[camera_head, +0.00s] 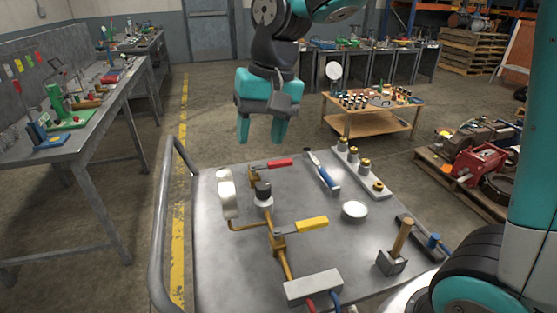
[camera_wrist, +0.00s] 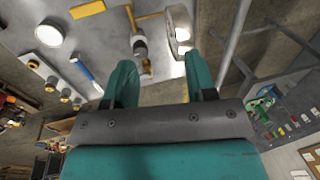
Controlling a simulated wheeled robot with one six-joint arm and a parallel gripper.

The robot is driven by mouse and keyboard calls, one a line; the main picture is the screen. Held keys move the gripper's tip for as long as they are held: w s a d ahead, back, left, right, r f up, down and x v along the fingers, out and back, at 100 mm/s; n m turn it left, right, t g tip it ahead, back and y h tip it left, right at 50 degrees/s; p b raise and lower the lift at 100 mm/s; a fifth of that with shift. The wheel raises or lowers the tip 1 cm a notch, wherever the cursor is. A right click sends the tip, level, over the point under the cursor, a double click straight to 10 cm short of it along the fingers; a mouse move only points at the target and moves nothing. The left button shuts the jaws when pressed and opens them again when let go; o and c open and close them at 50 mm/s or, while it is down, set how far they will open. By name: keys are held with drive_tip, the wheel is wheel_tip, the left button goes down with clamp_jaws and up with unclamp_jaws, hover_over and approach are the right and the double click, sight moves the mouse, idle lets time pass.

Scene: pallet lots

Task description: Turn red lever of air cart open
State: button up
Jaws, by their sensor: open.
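The red lever (camera_head: 280,163) is on the far end of the brass piping on the metal-topped cart (camera_head: 215,260). It points to the right from its valve. A yellow lever (camera_head: 311,225) sits nearer on the same piping and also points right; it shows at the top of the wrist view (camera_wrist: 88,10). A round gauge (camera_head: 226,193) and a dark-capped fitting (camera_head: 264,193) stand between them. My gripper (camera_head: 262,138) hangs open and empty above the far edge of the cart, apart from the red lever. In the wrist view its two fingers (camera_wrist: 162,85) are spread, and I cannot make out the red lever there.
On the cart are a blue-handled tool (camera_head: 322,172), a rail with brass fittings (camera_head: 361,170), a white round dish (camera_head: 354,210), a wooden-handled block (camera_head: 393,260) and a grey box with hoses (camera_head: 313,287). A rail (camera_head: 160,235) bounds the cart's left side.

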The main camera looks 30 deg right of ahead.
drive_tip(key=w+d+f+m+h, duration=0.1)
drive_tip(key=w+d+m, duration=0.25)
drive_tip(key=w, duration=0.25)
drive_tip(key=w+d+f+m+h, duration=0.1)
drive_tip(key=w+d+m, duration=0.25)
drive_tip(key=w, duration=0.35)
drive_tip(key=m+b, duration=0.2)
drive_tip(key=m, duration=0.9)
hover_over(280, 162)
wheel_tip(280, 162, down, 6)
drive_tip(key=shift+g, duration=0.3)
wheel_tip(280, 162, down, 17)
drive_tip(key=shift+w+r+p, duration=0.1)
drive_tip(key=shift+p, duration=0.3)
drive_tip(key=shift+d, duration=0.1)
clamp_jaws()
